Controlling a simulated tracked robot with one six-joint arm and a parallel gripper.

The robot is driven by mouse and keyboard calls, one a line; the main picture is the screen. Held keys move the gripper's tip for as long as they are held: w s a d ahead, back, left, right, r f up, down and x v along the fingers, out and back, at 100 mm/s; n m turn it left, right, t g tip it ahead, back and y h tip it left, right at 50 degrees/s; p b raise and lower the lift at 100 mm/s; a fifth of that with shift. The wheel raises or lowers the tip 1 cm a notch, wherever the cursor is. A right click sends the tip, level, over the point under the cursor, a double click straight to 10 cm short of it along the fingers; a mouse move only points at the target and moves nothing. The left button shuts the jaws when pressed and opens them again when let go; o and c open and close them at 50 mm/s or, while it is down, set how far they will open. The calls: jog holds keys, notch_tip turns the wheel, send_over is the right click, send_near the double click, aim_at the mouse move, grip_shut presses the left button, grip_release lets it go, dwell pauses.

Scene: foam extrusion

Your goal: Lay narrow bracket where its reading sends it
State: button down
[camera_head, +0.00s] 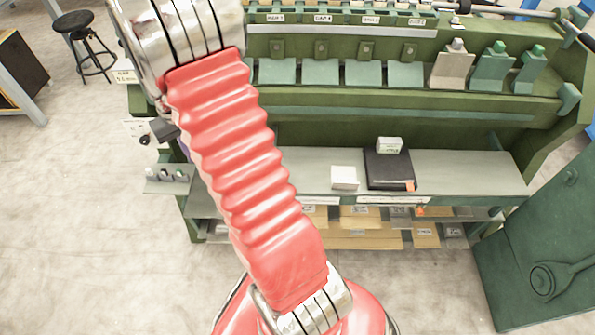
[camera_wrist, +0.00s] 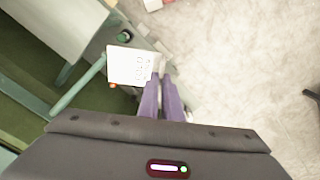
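My gripper (camera_wrist: 160,82) shows purple fingers close together in the wrist view, tips beside a white card (camera_wrist: 130,66) with small dark print that I cannot read. A pale sliver lies at the tips; I cannot tell whether it is held. In the head view my red arm hides most of the gripper, at the left end of the green machine. A beige bracket-like piece (camera_head: 453,68) and two green ones (camera_head: 492,69) (camera_head: 528,72) stand upright on the machine's right part. I cannot tell which piece is the narrow bracket.
The grey bench (camera_head: 460,172) holds a white block (camera_head: 344,178) and a black book (camera_head: 388,170) with a small box (camera_head: 389,145) on it. A small side shelf (camera_head: 168,183) carries little items. Cartons lie below. A green panel (camera_head: 540,245) stands at right.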

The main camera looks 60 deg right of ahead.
jog(key=s+d+f+m, duration=0.3)
jog(key=s+d, duration=0.6)
jog(key=s, duration=0.2)
jog(key=s+d+f+m, duration=0.2)
jog(key=s+d+m, duration=0.2)
jog(key=s+d, duration=0.5)
jog(key=s, duration=0.3)
jog(key=shift+s+f, duration=0.2)
jog(key=shift+f, duration=0.2)
jog(key=shift+a+f, duration=0.1)
notch_tip(320, 180, down, 6)
jog(key=shift+f, duration=1.9)
